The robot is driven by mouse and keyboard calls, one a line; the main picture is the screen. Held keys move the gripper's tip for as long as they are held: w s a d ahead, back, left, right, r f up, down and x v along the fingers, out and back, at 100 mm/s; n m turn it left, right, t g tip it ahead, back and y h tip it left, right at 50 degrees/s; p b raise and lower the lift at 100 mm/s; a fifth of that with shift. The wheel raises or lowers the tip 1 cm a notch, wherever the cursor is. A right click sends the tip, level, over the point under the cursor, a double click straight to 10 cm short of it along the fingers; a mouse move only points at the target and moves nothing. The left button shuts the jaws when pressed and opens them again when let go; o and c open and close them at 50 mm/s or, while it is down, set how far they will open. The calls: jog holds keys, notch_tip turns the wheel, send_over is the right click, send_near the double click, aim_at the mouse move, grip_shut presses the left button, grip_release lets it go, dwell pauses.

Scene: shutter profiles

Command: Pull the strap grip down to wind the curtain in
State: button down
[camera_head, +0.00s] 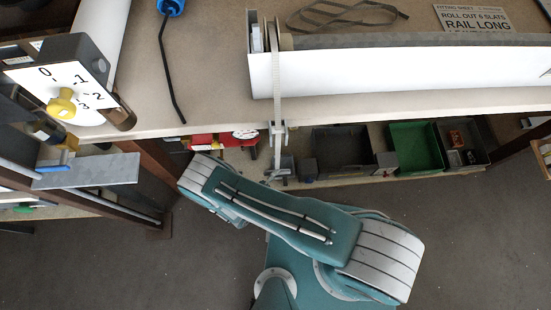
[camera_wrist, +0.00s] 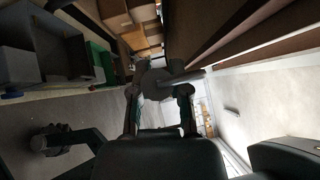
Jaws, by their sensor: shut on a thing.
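A pale strap (camera_head: 277,75) runs down over the front of the long white box and hangs past the bench edge. A small grey fitting (camera_head: 278,128) sits on it just below the edge. In the wrist view, my gripper (camera_wrist: 160,98) has its two fingers on either side of a dark bar-like piece, the strap grip (camera_wrist: 158,78), and is shut on it. In the head view my teal forearm covers much of the area below the strap, and I cannot make out the fingers clearly there.
The long white box (camera_head: 400,75) lies along the bench (camera_head: 200,60). A dial box (camera_head: 65,85) with a yellow knob stands at the left. Below the bench, a shelf holds a green bin (camera_head: 415,148), a dark bin (camera_head: 343,150) and red items. Open floor lies below.

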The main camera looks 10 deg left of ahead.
notch_tip(320, 180, down, 7)
jog(key=shift+d+r, duration=0.15)
jog(key=shift+d, duration=0.2)
jog(key=shift+s, duration=0.1)
jog(key=c, duration=0.8)
grip_release()
jog(key=shift+c, duration=0.2)
jog(key=shift+r, duration=0.1)
jog(key=shift+a, duration=0.15)
jog(key=v, duration=1.1)
jog(key=shift+s+a, duration=0.15)
jog(key=shift+s, duration=0.25)
